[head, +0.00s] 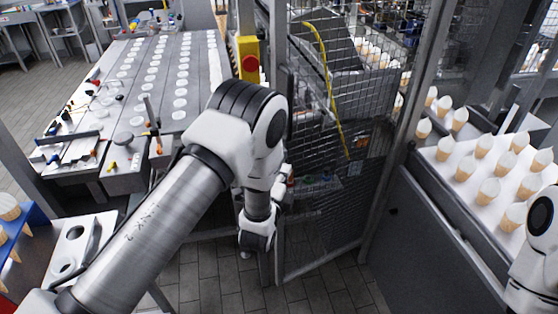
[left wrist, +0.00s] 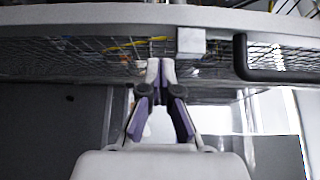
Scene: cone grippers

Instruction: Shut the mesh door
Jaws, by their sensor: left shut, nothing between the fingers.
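The mesh door (head: 322,215) is a grey-framed wire panel in the middle of the head view, beside a grey post. I cannot tell how wide any gap at its edge is. In the left wrist view its frame (left wrist: 100,17) and mesh cross the top, with a black bar handle (left wrist: 285,75) at the right and a pale block near the middle. My left gripper (left wrist: 160,70) is shut and empty, its fingertips close to the mesh, left of the handle; contact is unclear. In the head view my left wrist mostly hides it. My right gripper is not in view.
A yellow box with a red button (head: 249,62) is on the post left of the door. A long table (head: 190,75) with white discs and tools stands at the left. A white-topped counter (head: 445,185) with several cones stands at the right. Tiled floor shows below.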

